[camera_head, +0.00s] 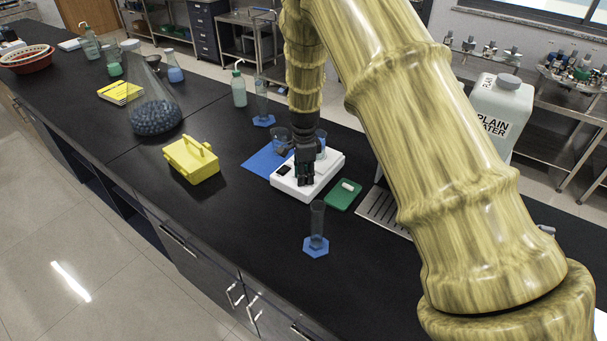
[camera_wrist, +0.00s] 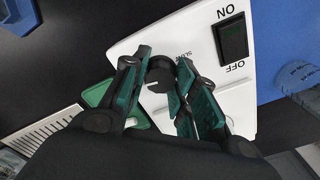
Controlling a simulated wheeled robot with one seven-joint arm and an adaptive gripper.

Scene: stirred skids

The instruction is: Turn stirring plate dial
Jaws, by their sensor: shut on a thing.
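The white stirring plate (camera_head: 283,184) sits on the black bench, right of centre in the head view. In the wrist view its white top (camera_wrist: 152,36) fills the middle, with a black ON/OFF switch (camera_wrist: 233,40) at the upper right. The round black dial (camera_wrist: 160,74) with a light pointer mark shows beside the word SLOW. My gripper (camera_head: 304,182) points down over the plate's front. In the wrist view the fingers of my gripper (camera_wrist: 163,80) stand either side of the dial and are shut on it. Part of the dial's edge is hidden by the fingers.
A beaker (camera_head: 321,143) stands at the plate's back. A green tray (camera_head: 339,197) with a white stir bar lies to the right, and a blue-based cylinder (camera_head: 317,228) stands in front. A yellow case (camera_head: 192,158) is to the left. The bench front left is clear.

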